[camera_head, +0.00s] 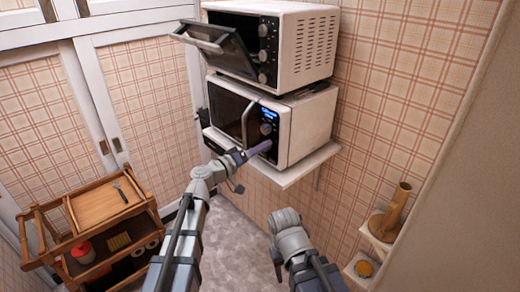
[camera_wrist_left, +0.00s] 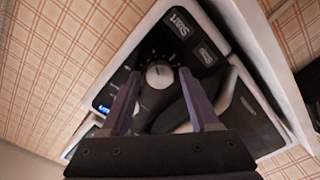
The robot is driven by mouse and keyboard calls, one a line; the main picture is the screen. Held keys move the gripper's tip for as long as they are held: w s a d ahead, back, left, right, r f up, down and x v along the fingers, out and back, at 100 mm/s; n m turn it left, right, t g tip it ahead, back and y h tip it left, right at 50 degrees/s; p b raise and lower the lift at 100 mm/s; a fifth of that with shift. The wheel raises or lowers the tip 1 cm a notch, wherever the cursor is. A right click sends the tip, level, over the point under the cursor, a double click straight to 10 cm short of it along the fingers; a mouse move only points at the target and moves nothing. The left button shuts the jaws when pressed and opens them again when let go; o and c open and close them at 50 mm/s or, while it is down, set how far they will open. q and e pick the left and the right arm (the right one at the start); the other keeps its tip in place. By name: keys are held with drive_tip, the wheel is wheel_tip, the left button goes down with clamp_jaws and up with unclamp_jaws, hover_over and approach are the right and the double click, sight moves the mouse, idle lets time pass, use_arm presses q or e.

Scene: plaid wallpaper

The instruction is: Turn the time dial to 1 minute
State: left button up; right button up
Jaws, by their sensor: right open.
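The microwave (camera_head: 312,125) sits on a wall shelf, with a dark control panel on its front right and a lit blue display (camera_head: 271,114). One round knob (camera_head: 266,128) shows below the display. My left gripper (camera_head: 268,146) is at the lower panel. In the left wrist view, a silver dial (camera_wrist_left: 160,74) with tick marks around it lies between the open fingertips (camera_wrist_left: 159,80). I cannot tell whether they touch it, and its setting is unreadable. Start (camera_wrist_left: 180,25) and stop (camera_wrist_left: 207,53) buttons are beside it. My right gripper (camera_head: 287,222) is open, low and away from the microwave.
A toaster oven (camera_head: 305,45) with its door (camera_head: 212,42) tilted open stands on the microwave. The white shelf (camera_head: 285,177) juts out below. A wooden cart (camera_head: 50,235) stands at left, and small wall shelves (camera_head: 382,235) hold a vase (camera_head: 395,210) at right.

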use_arm(q)
clamp_jaws()
idle(0.5)
drive_tip(key=n, duration=1.1)
drive_tip(key=shift+f, duration=0.1)
drive_tip(key=shift+n, duration=0.5)
idle(0.3)
drive_tip(key=shift+o, duration=1.1)
unclamp_jaws()
